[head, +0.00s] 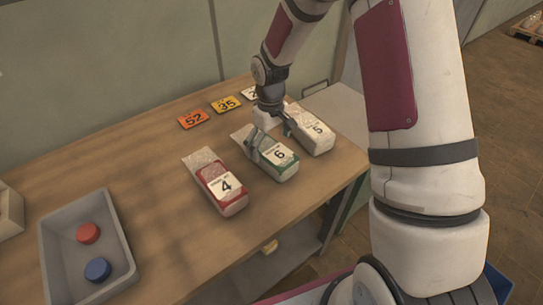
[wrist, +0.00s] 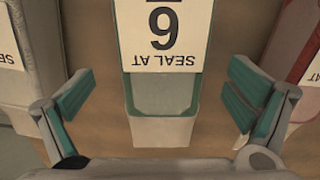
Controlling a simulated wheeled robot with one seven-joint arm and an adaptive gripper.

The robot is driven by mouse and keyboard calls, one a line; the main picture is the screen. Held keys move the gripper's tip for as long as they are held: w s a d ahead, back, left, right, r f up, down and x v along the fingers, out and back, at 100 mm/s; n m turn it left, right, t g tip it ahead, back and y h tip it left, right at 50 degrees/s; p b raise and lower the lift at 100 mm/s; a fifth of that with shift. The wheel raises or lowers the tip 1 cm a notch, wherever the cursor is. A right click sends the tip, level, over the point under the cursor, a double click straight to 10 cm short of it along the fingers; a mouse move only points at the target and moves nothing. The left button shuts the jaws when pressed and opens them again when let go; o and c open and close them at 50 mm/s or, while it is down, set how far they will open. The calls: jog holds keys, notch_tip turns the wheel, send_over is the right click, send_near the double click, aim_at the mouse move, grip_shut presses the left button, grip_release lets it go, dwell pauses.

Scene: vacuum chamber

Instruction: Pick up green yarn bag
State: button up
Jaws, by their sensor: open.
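My gripper (head: 287,131) is at the bag's far right side in the head view, close to the white bag. In the wrist view my gripper (wrist: 158,105) is open, one green-padded finger on each side of the green bag's end. I see gaps between the fingers and the bag.
A white bag (head: 318,140) labelled 5 lies right of the green one, and a red bag (head: 232,201) labelled 4 lies left. Orange and yellow number cards (head: 227,104) lie behind. A grey tray (head: 127,262) with red and blue discs is at the front left.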

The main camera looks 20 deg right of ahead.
jog(key=f, duration=0.5)
jog(key=shift+s+p, duration=0.4)
jog(key=c, duration=1.5)
